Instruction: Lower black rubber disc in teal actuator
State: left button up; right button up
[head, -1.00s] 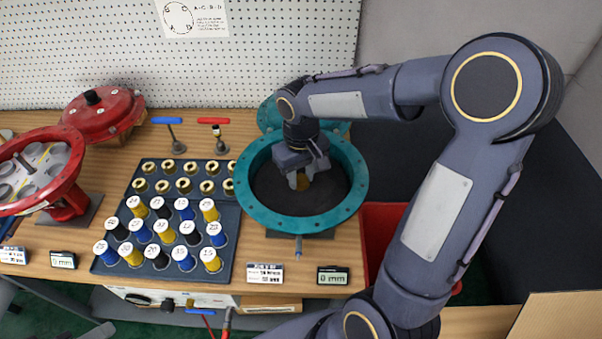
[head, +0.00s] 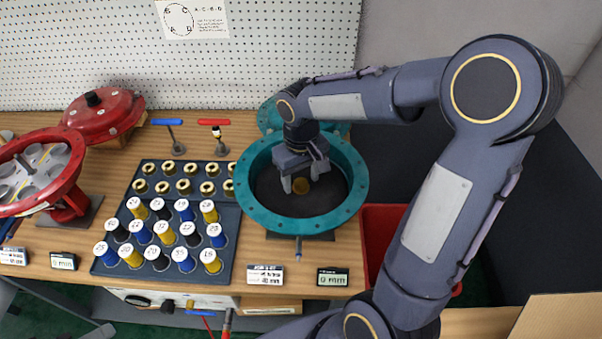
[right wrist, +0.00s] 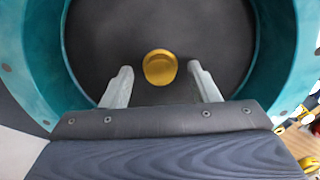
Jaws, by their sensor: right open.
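The teal actuator (head: 356,192) is an open round housing with a bolted rim, on the wooden bench right of centre. The black rubber disc (head: 271,190) lies inside it and fills its bore; it also shows in the right wrist view (right wrist: 110,40). A round brass-coloured piece (head: 301,186) sits at the disc's middle, also seen in the right wrist view (right wrist: 160,67). My right gripper (head: 301,182) is inside the housing's mouth, open and empty. In the right wrist view its fingers (right wrist: 163,82) stand apart on either side of the brass piece. My left gripper is not in view.
A dark tray (head: 225,272) with numbered spools and brass bushings stands left of the actuator. A red actuator (head: 75,180) and its red cover (head: 103,112) are at far left. Blue (head: 167,121) and red (head: 213,121) T-handles stand behind. A red bin (head: 376,225) is to the right.

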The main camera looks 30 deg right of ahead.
jog(key=shift+a+r+p, duration=0.1)
jog(key=shift+r+p, duration=0.85)
jog(key=shift+p, duration=0.35)
jog(key=shift+s+f, duration=0.1)
jog(key=shift+f, duration=0.05)
notch_tip(320, 180, down, 3)
jog(key=shift+r+b, duration=0.15)
jog(key=shift+b, duration=1.05)
pick_arm(q)
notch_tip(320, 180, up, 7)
jog(key=p, duration=0.7)
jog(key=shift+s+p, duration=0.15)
jog(key=shift+p, duration=0.25)
pick_arm(e)
notch_tip(320, 180, up, 9)
jog(key=shift+r, duration=0.15)
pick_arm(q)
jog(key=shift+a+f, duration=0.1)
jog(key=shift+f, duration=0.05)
